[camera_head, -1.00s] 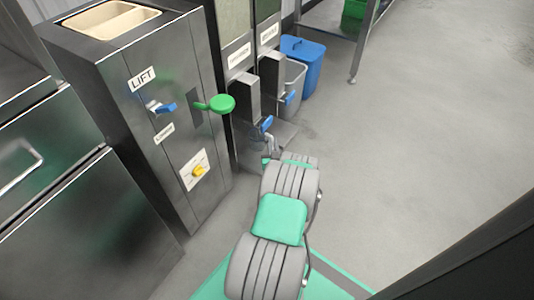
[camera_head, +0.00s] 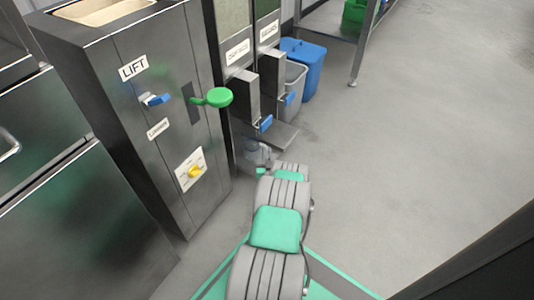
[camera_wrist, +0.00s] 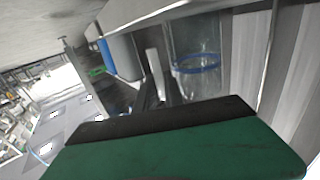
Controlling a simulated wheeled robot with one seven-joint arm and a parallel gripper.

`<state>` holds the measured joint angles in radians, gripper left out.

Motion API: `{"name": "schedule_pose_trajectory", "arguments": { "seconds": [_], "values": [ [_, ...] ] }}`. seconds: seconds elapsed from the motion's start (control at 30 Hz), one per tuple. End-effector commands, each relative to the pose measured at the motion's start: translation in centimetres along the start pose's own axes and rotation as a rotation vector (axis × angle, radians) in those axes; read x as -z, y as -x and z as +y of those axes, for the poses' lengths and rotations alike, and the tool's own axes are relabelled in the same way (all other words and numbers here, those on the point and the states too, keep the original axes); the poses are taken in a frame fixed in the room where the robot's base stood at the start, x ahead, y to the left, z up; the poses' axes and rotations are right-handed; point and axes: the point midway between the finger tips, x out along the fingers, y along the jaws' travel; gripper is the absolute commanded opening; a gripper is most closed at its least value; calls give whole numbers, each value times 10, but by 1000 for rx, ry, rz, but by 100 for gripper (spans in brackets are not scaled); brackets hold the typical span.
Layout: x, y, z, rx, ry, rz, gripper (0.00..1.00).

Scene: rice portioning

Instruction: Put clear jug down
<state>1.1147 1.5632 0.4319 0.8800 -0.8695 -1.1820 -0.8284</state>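The clear jug (camera_wrist: 195,75) shows in the wrist view as a see-through vessel with a blue ring, just beyond the fingers and right of centre. My gripper (camera_wrist: 158,82) shows there as two dark fingers with a pale upright strip between them. I cannot tell whether that strip is part of the jug or whether the fingers grip it. In the head view my gripper (camera_head: 257,153) is small and low beside the dispenser shelf (camera_head: 272,138), partly hidden by my arm. The jug cannot be made out clearly there.
A steel lift cabinet (camera_head: 165,120) with a green knob (camera_head: 218,97), blue lever and yellow knob stands left of my arm. Two dispensers with blue levers are behind. A grey bin (camera_head: 296,82) and a blue bin (camera_head: 305,68) stand beyond. The floor at right is clear.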

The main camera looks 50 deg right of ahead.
Motion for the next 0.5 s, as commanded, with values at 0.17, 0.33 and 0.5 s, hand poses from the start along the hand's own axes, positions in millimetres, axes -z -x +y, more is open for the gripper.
{"name": "schedule_pose_trajectory", "arguments": {
  "seconds": [0.17,0.33,0.5],
  "values": [
    [1,0,0,0,0,1,28],
    [1,0,0,0,-1,1,34],
    [4,-1,0,0,-1,2,34]
  ]
}}
